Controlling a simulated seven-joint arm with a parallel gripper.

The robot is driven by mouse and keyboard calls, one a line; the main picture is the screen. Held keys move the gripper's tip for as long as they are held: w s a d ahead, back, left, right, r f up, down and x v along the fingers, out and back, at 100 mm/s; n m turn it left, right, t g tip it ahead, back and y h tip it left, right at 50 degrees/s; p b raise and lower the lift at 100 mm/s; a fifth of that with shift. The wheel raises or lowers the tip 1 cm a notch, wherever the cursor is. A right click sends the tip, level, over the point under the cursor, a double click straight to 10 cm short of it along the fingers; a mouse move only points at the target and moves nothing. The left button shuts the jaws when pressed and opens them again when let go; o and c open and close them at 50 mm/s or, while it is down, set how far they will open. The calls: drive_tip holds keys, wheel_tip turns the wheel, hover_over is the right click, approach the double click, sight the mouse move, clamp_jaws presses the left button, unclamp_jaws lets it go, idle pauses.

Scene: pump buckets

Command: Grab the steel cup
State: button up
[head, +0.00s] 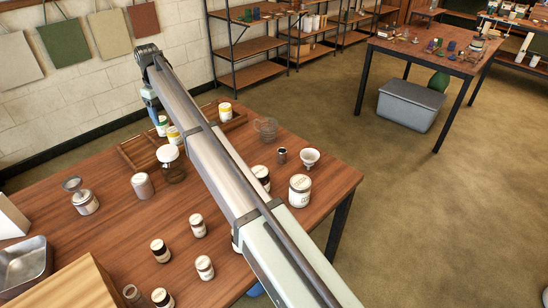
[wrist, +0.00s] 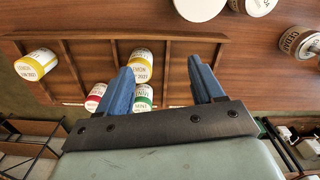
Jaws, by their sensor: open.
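A small grey metal cup (head: 282,155) stands upright on the wooden table, right of my arm in the head view, between a white-lidded jar and a white funnel-like bowl. I cannot tell for sure which is the steel cup. My gripper (wrist: 160,66) has blue fingers spread apart with nothing between them. It is over the compartmented wooden rack at the table's far side, apart from both metal pieces. Neither is clearly identifiable in the wrist view.
The wooden rack (wrist: 75,40) holds jars with yellow, red and green labels. A metal tray (head: 24,266) is at front left. My arm spans the table's middle.

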drive_tip(key=w+d+f+m, duration=0.1)
drive_tip(key=w+d, duration=0.2)
drive_tip(key=d, duration=0.5)
drive_tip(key=w+d+m, duration=0.1)
drive_tip(key=w+d, duration=0.1)
drive_tip(key=d, duration=0.5)
drive_tip(key=t+y, duration=0.1)
hover_over(281, 155)
drive_tip(key=d, duration=0.1)
drive_tip(key=shift+f, duration=2.4)
drive_tip(key=f, duration=0.2)
drive_tip(key=w+f, duration=0.1)
drive_tip(key=f, duration=0.4)
drive_tip(key=shift+w+a+f, duration=0.25)
drive_tip(key=shift+a+f, duration=0.05)
drive_tip(key=shift+f, duration=0.1)
drive_tip(key=shift+w+a+f, duration=0.1)
drive_tip(key=shift+f, duration=1.25)
drive_tip(key=shift+w+a+f, duration=0.1)
drive_tip(key=shift+f, duration=1.25)
drive_tip(key=shift+d, duration=0.1)
drive_tip(key=c, duration=1.1)
